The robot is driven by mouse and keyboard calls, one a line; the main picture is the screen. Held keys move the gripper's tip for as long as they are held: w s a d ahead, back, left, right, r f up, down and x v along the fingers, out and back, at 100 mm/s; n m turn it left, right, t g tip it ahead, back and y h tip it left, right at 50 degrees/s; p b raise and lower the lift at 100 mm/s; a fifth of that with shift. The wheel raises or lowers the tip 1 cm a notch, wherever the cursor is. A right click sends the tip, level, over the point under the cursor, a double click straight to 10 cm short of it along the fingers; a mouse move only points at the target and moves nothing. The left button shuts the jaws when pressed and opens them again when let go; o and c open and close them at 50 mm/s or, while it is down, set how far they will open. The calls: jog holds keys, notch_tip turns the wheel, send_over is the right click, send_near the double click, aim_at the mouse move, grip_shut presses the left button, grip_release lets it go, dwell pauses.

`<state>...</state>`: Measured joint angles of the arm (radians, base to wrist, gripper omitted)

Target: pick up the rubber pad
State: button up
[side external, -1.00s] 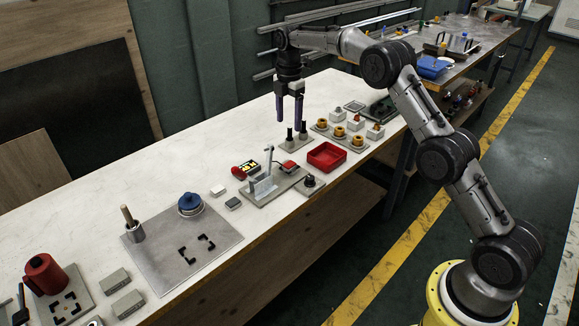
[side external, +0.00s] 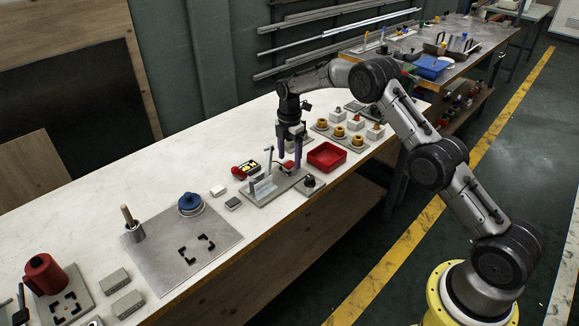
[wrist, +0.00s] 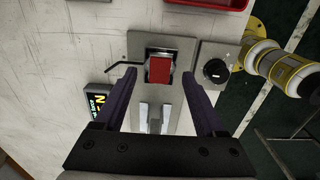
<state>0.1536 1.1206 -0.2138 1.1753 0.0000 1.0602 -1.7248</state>
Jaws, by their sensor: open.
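The red rubber pad (wrist: 159,70) sits on a small fixture with a grey base plate (wrist: 185,50). In the side view the pad (side external: 288,165) shows between the fingers, partly hidden by them. My gripper (side external: 290,161) is open with purple fingers pointing down over the fixture. In the wrist view the fingertips of my gripper (wrist: 159,77) lie left and right of the pad, with space on both sides. I cannot tell how far above the pad they are.
A thin bent rod (wrist: 122,70) stands close to the left finger. A pale upright bracket (side external: 263,186) is on the same plate. A black knob (wrist: 215,70) sits to the right, a red tray (side external: 326,156) behind it. A small display (wrist: 97,97) lies to the left.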

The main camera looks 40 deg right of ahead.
jog(key=shift+f, duration=0.9)
grip_shut()
jog(key=shift+r, duration=0.1)
